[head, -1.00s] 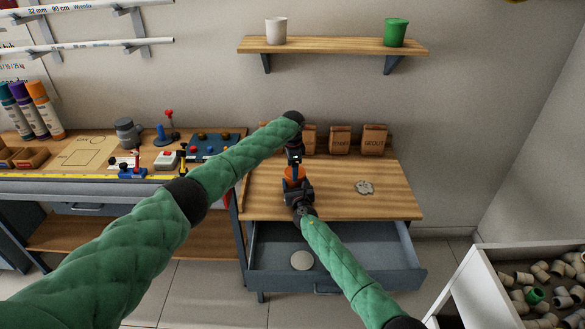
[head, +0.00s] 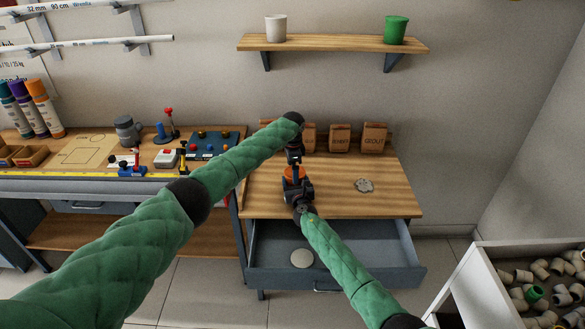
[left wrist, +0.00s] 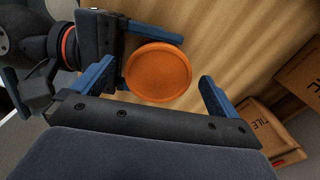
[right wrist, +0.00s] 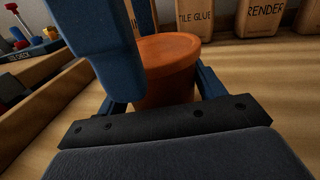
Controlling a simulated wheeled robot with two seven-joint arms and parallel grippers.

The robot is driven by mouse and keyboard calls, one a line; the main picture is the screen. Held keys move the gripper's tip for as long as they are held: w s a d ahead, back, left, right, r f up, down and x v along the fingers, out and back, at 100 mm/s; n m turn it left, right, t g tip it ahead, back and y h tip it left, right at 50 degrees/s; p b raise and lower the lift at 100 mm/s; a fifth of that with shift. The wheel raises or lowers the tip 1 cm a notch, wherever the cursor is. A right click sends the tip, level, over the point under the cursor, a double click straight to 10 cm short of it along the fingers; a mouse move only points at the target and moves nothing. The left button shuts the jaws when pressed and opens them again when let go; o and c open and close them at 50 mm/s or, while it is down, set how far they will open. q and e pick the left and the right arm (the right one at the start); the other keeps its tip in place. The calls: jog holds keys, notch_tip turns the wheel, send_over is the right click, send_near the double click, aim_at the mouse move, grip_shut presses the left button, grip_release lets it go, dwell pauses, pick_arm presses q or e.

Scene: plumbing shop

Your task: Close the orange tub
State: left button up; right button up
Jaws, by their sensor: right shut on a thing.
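The orange tub (head: 294,173) stands on the wooden bench top, mostly hidden by my grippers in the head view. My right gripper (right wrist: 165,95) is shut around its sides in the right wrist view. In the left wrist view the tub's round orange top (left wrist: 158,73) shows a flat orange face inside a raised rim, like a lid on it. I cannot tell whether it is pressed fully down. My left gripper (left wrist: 155,85) is above the tub, pointing down, with its blue fingers wide apart and apart from the top.
Tile glue, render (head: 340,138) and grout (head: 374,138) bags stand behind the tub. A grey scalloped disc (head: 364,185) lies on the bench to the right. The open drawer (head: 370,252) below holds a pale round disc (head: 302,258).

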pick_arm(q)
notch_tip(320, 180, up, 12)
dwell(0.8)
pick_arm(e)
jog(key=o, duration=1.4)
jog(key=shift+o, duration=0.2)
jog(key=shift+s, duration=0.1)
pick_arm(q)
jog(key=shift+r+p, duration=0.45)
pick_arm(e)
jog(key=shift+s+d, duration=0.25)
jog(key=shift+s, duration=1)
jog(key=shift+s+d, duration=0.2)
jog(key=shift+s, duration=1.05)
jog(key=shift+s+d, duration=0.25)
jog(key=shift+s, duration=1)
jog(key=shift+r, duration=0.1)
